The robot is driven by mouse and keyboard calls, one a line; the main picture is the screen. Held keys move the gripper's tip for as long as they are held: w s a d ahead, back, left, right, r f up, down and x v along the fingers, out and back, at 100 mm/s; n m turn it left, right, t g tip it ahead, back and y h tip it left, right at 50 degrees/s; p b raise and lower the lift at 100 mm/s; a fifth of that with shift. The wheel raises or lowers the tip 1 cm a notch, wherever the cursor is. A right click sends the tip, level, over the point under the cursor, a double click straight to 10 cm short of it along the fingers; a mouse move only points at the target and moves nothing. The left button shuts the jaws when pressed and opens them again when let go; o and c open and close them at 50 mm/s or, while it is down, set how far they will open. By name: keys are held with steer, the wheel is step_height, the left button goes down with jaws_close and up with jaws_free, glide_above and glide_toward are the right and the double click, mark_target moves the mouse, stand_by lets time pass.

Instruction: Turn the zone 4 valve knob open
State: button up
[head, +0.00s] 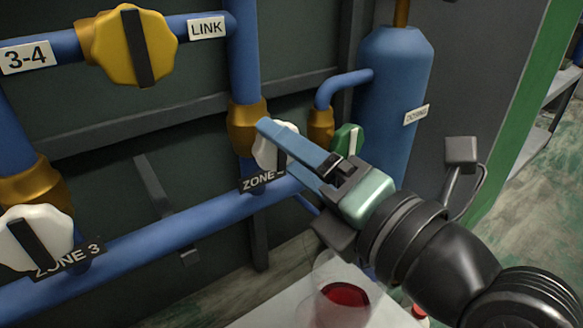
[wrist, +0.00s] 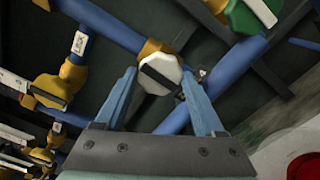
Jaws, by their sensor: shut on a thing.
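The zone 4 knob (head: 262,150) is white with a dark bar, on a brass valve body (head: 247,118) on a vertical blue pipe. My gripper (head: 278,148) is shut on this knob, and its blue fingers hide part of it in the head view. In the wrist view the knob (wrist: 158,82) sits between the two fingertips (wrist: 160,76), its dark bar running diagonally from upper left to lower right. The zone label (head: 262,181) sits below the knob, with its number hidden by my gripper.
A white zone 3 knob (head: 55,232) is at lower left and a yellow link knob (head: 115,48) at upper left. A green knob (head: 346,143) is close to the right of my gripper, before a blue cylinder (head: 395,85). A container with red contents (head: 345,300) stands below.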

steer(key=o, duration=1.5)
steer(key=shift+c, duration=0.2)
steer(key=b+v, duration=0.1)
steer(key=v, duration=0.6)
steer(key=w+a+r+m+t+h+p, duration=0.1)
steer(key=w+r+m+t+h+p, duration=0.2)
steer(key=r+m+p, duration=0.95)
steer(key=w+a+r+m+t+h+p, duration=0.1)
steer(key=r+m+t+h+p, duration=0.35)
steer(key=r, duration=1.35)
steer(key=s+a+r+m+t+h+p, duration=0.1)
steer(key=s+r+m+t+h+p, duration=0.15)
steer(key=r+m+p, duration=0.6)
steer(key=s+a+r+m+t+h+p, duration=0.1)
steer(key=s+a+r+m+t+p, duration=0.3)
steer(key=r, duration=0.7)
step_height(320, 180, up, 36)
steer(key=w+d+m+g+p, duration=0.1)
steer(key=d+p, duration=0.1)
steer(key=p, duration=3.4)
steer(key=shift+d+f+p, duration=0.2)
steer(key=shift+d+p, duration=0.1)
